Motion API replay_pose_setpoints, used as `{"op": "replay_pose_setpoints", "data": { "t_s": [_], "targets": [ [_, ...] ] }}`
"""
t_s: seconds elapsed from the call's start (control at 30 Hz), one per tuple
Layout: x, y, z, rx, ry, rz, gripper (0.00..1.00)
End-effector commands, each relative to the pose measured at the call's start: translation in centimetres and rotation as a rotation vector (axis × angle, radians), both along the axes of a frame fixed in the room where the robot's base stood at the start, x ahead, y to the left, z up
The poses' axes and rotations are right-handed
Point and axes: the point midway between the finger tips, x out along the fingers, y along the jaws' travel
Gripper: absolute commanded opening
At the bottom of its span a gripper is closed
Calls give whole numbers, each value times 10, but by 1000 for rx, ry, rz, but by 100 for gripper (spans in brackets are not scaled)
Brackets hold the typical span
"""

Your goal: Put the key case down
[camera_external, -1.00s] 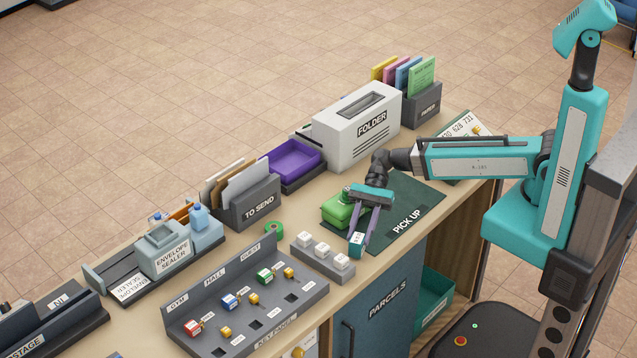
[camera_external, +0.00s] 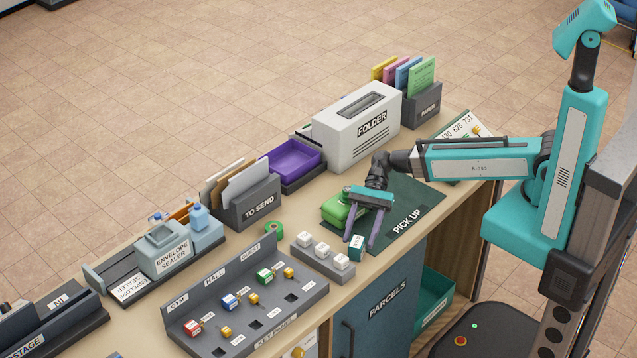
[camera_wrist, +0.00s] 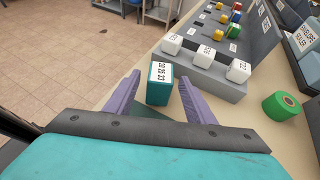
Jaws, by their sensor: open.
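The key case, a small teal box with a white numbered label (camera_external: 356,246), stands on the desk at the near-left edge of the dark green PICK UP mat (camera_external: 425,197). In the wrist view the key case (camera_wrist: 161,90) stands upright just beyond and between the purple fingertips. My gripper (camera_external: 361,241) is open, with visible gaps beside the case; it also shows in the wrist view (camera_wrist: 159,80). Whether the case's base overlaps the mat's edge is hard to tell.
A grey rack with white cubes (camera_external: 322,262) stands close left of the case. A green object (camera_external: 338,209) sits behind my gripper on the mat. Green tape (camera_external: 273,230) and the key panel (camera_external: 245,300) are further left. The mat's right part is clear.

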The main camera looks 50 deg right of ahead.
Motion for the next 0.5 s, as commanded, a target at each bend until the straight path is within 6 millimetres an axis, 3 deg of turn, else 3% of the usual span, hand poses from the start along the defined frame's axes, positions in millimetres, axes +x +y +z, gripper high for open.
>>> {"op": "replay_pose_setpoints", "data": {
  "t_s": [0.3,0.5],
  "targets": [
    [0,0,10,1,-2,0,49],
    [8,-17,15,1,-2,-2,49]
  ]
}}
